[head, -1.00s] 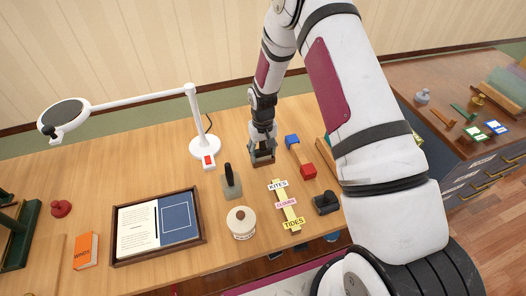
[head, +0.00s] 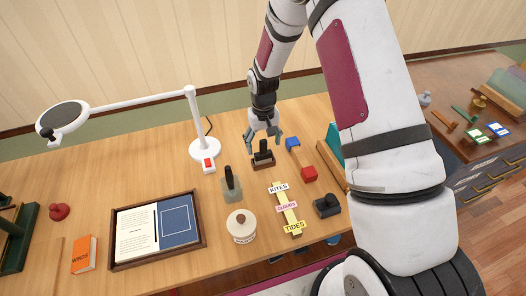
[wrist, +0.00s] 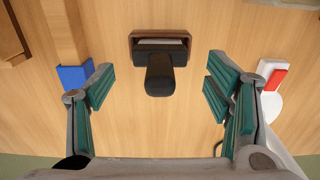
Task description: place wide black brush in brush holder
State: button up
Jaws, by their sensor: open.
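The wide black brush (wrist: 160,75) stands upright in the brown brush holder (wrist: 133,38), its dark handle pointing up toward the wrist camera. A pale strip shows between the brush and the holder's rim. In the head view the brush (head: 263,148) and the holder (head: 264,162) stand on the table right of the lamp base. My gripper (head: 264,132) is just above the brush. In the wrist view my gripper (wrist: 160,92) is open, with its green-padded fingers apart on both sides of the handle and not touching it. The brush's lower end is hidden in the holder.
A grey block with a black handle (head: 231,185) is front left of the holder. A blue-and-red-ended wooden piece (head: 301,160) lies to its right, and the white lamp base (head: 204,149) stands left. A round jar (head: 241,226) and yellow labelled strip (head: 286,208) lie in front.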

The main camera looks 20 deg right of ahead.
notch_tip(320, 180, up, 6)
jog(key=shift+f, duration=0.1)
jog(key=s+r+t, duration=0.1)
jog(key=s+r, duration=0.4)
jog(key=r, duration=0.6)
jog(key=s+r+t, duration=0.2)
jog(key=s+r, duration=0.3)
jog(key=r, duration=0.6)
jog(key=s+r+t, duration=0.1)
jog(key=s+r, duration=0.3)
jog(key=s, duration=0.5)
jog(key=s+r+t, duration=0.1)
jog(key=s+r, duration=0.3)
jog(key=s, duration=0.5)
jog(key=shift+s+t, duration=0.3)
jog(key=shift+s, duration=0.1)
jog(key=shift+r, duration=0.15)
